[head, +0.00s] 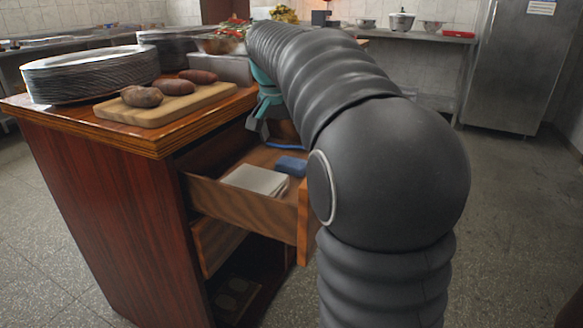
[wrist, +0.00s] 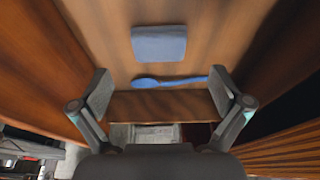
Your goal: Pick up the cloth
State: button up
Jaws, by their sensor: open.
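A blue folded cloth (wrist: 159,43) lies flat on the drawer floor, ahead of my gripper in the wrist view. In the head view the blue cloth (head: 291,166) shows in the open drawer, partly hidden behind my arm. My gripper (wrist: 161,88) is open and empty, its fingers wide apart. In the head view my gripper (head: 259,122) is over the rear of the drawer, partly hidden by my arm. The wooden drawer (head: 240,203) is pulled out from the counter.
A blue spoon (wrist: 169,81) lies between my fingers in the wrist view. A white folded stack (head: 255,180) is beside the cloth. Above, the countertop holds a cutting board (head: 165,108) with sweet potatoes and stacked plates (head: 90,75). The floor at right is clear.

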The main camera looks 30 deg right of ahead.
aim_at(292, 161)
jog(key=shift+w+d+x, duration=0.1)
jog(key=shift+d+x, duration=0.1)
jog(key=shift+x, duration=1.55)
jog(key=shift+w+d+x, duration=0.15)
jog(key=shift+d+x, duration=0.05)
jog(key=shift+x, duration=1.6)
jog(key=shift+r, duration=0.15)
jog(key=c, duration=0.9)
